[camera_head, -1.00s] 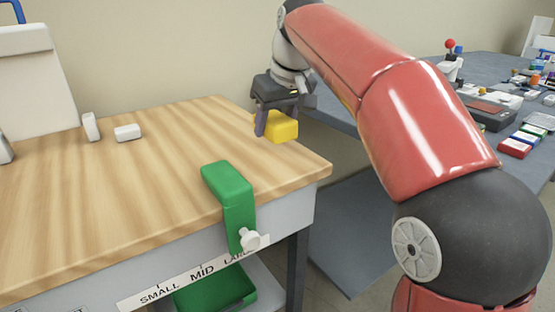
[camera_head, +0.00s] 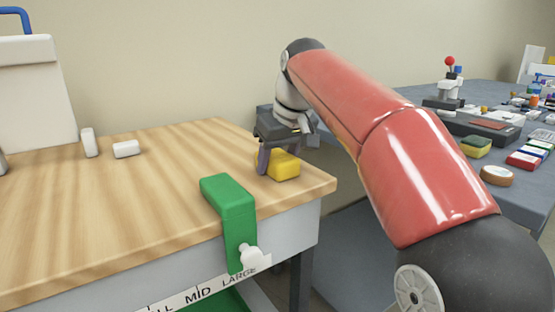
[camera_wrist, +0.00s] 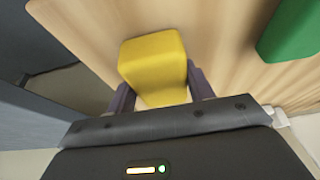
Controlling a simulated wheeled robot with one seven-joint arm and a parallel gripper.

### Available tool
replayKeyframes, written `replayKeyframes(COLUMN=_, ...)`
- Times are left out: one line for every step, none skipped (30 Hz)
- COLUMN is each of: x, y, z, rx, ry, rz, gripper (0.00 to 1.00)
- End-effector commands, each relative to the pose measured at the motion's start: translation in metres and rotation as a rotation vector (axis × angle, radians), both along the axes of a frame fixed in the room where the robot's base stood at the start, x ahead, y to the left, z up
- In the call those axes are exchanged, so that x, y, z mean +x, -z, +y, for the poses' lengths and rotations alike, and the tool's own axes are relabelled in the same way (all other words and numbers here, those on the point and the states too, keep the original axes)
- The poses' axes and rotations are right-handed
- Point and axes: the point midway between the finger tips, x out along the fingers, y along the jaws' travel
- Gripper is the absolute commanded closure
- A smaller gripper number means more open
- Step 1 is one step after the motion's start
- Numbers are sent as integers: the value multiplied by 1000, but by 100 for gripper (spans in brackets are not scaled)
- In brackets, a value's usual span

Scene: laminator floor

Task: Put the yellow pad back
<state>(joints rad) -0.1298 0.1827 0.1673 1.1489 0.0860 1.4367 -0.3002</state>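The yellow pad (camera_head: 284,166) is a small block at the far right corner of the wooden tabletop (camera_head: 130,210). My gripper (camera_head: 277,162) points down at it, with the fingers on either side. In the wrist view the pad (camera_wrist: 155,62) sits between the two dark fingers (camera_wrist: 162,95), which look closed against its sides. The pad is at or just above the wood; I cannot tell if it touches. Part of the pad is hidden behind a finger in the head view.
A green clamp-like block (camera_head: 230,205) with a white knob grips the table's front edge. Two small white blocks (camera_head: 126,149) stand at the left near a white panel (camera_head: 35,95). A grey table (camera_head: 510,190) with many small items is at the right. The middle wood is clear.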

Motion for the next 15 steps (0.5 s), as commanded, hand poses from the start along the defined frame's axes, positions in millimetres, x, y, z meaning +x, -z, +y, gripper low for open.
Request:
replayKeyframes(x=0, y=0, z=0, rx=0, ry=0, rz=0, gripper=43)
replayKeyframes(x=0, y=0, z=0, rx=0, ry=0, rz=0, gripper=39)
replayKeyframes(x=0, y=0, z=0, rx=0, ry=0, rz=0, gripper=34)
replayKeyframes(x=0, y=0, z=0, rx=-1, ry=0, rz=1, gripper=30)
replayKeyframes(x=0, y=0, z=0, rx=0, ry=0, rz=1, gripper=26)
replayKeyframes(x=0, y=0, z=0, rx=0, ry=0, rz=1, gripper=26)
replayKeyframes(x=0, y=0, z=0, rx=0, ry=0, rz=1, gripper=26)
replayKeyframes(x=0, y=0, z=0, rx=0, ry=0, rz=1, gripper=26)
replayKeyframes(x=0, y=0, z=0, rx=0, ry=0, rz=1, gripper=26)
replayKeyframes(x=0, y=0, z=0, rx=0, ry=0, rz=1, gripper=26)
replayKeyframes(x=0, y=1, z=0, rx=0, ry=0, rz=1, gripper=26)
replayKeyframes(x=0, y=1, z=0, rx=0, ry=-1, rz=1, gripper=26)
replayKeyframes(x=0, y=1, z=0, rx=0, ry=-1, rz=1, gripper=26)
replayKeyframes(x=0, y=1, z=0, rx=0, ry=-1, rz=1, gripper=26)
replayKeyframes(x=0, y=1, z=0, rx=0, ry=-1, rz=1, gripper=26)
